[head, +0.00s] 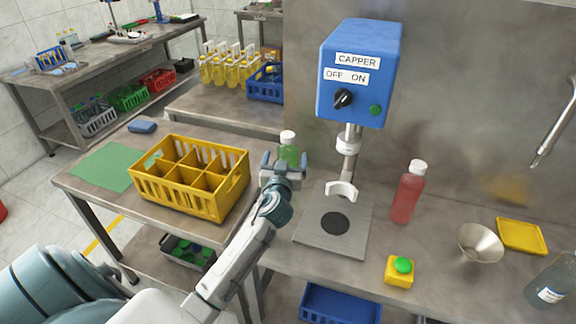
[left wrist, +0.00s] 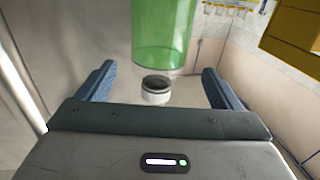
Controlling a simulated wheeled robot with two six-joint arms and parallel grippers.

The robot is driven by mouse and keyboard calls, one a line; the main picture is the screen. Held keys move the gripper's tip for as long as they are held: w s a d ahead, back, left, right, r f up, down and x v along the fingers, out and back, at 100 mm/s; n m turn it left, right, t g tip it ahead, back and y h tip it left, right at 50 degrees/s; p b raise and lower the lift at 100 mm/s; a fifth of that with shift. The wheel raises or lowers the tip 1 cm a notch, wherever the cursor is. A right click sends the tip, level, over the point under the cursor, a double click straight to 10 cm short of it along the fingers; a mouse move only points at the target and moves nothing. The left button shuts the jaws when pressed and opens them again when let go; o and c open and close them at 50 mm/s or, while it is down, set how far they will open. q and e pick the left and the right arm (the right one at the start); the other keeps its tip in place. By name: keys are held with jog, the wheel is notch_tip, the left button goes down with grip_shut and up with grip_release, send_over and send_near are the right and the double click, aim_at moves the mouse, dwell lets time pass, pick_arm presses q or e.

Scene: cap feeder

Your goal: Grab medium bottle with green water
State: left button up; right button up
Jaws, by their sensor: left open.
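The bottle with green liquid (head: 289,153) has a white cap and stands upright at the back of the table, between the yellow crate and the capper. My left gripper (head: 283,162) is open, with its fingers on either side of the bottle and its body hiding the bottle's lower part. In the left wrist view the green bottle (left wrist: 160,40) appears inverted, beyond and between the open fingers of my left gripper (left wrist: 158,70). A gap shows on each side. Its white neck end (left wrist: 156,96) shows below the green. My right gripper is not in view.
A yellow divided crate (head: 190,212) stands left of my left gripper. The blue capper (head: 352,75) with its grey base plate (head: 318,246) is to the right. A red bottle (head: 408,194), a yellow-green button (head: 400,270) and a metal funnel (head: 480,244) stand farther right.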

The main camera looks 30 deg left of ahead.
pick_arm(q)
jog(key=shift+w+a, duration=0.25)
jog(key=shift+w, duration=0.3)
jog(key=shift+w+a+f, duration=0.15)
jog(key=shift+w, duration=0.15)
jog(key=p+x, duration=0.2)
jog(key=x, duration=0.2)
jog(key=shift+w+a+f, duration=0.15)
jog(key=shift+w+a, duration=0.05)
jog(key=shift+w, duration=0.3)
jog(key=shift+s, duration=0.1)
jog(key=shift+c, duration=1.1)
jog(key=c, duration=0.8)
grip_shut()
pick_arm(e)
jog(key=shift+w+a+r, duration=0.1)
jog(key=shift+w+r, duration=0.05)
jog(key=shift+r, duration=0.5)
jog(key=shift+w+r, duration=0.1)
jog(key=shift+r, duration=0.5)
